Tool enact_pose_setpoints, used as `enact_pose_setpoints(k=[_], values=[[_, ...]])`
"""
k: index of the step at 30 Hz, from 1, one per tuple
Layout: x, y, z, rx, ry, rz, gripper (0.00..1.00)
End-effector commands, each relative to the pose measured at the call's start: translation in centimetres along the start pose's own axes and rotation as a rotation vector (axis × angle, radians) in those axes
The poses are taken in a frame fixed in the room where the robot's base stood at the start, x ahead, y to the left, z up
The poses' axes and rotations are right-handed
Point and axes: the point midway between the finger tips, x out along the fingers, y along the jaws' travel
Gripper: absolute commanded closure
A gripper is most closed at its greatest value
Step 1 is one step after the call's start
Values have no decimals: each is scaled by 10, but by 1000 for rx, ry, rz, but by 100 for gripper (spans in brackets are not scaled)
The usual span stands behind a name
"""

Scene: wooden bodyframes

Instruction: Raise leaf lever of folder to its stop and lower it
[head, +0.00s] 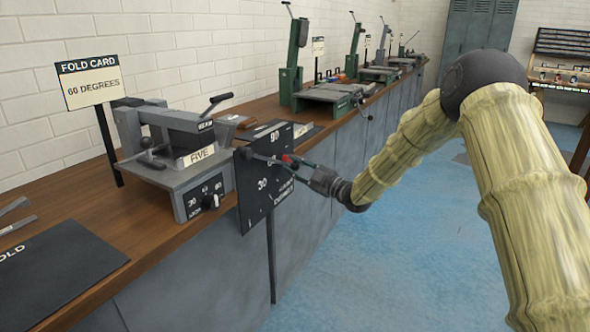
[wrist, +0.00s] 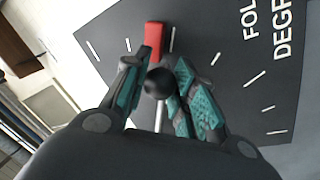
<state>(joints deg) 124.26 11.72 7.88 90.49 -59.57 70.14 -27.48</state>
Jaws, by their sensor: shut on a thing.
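The folder (head: 165,140) is a grey bench machine labelled FIVE, on the wooden counter. A dark dial plate (head: 255,195) with 30, 90 and FOLD DEGREES markings stands at its right side; it fills much of the wrist view (wrist: 225,50). The leaf lever's black ball knob (wrist: 160,83) sits between the fingers, with its thin metal rod below. My gripper (head: 290,165) is at the plate's right part, shut on the lever knob. A red pointer (wrist: 154,40) lies just beyond the knob over the tick marks; the fingers partly hide the lever in the head view.
A FOLD CARD sign (head: 92,82) reading 60 DEGREES stands behind the folder. A black handle (head: 215,103) rises from the folder's top. A dark FOLD sheet (head: 55,272) lies at the front left. Green machines (head: 330,92) stand farther along the counter. Blue floor (head: 400,270) is open at right.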

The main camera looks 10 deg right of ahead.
Motion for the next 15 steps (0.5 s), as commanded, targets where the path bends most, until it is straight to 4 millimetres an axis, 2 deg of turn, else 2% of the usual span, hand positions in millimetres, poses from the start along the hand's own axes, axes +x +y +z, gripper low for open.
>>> enact_pose_setpoints(k=[5,6,9,15], values=[[0,2,0,0,0,2,100],[0,2,0,0,0,2,66],[0,1,0,0,0,2,50],[0,0,0,1,0,1,50]])
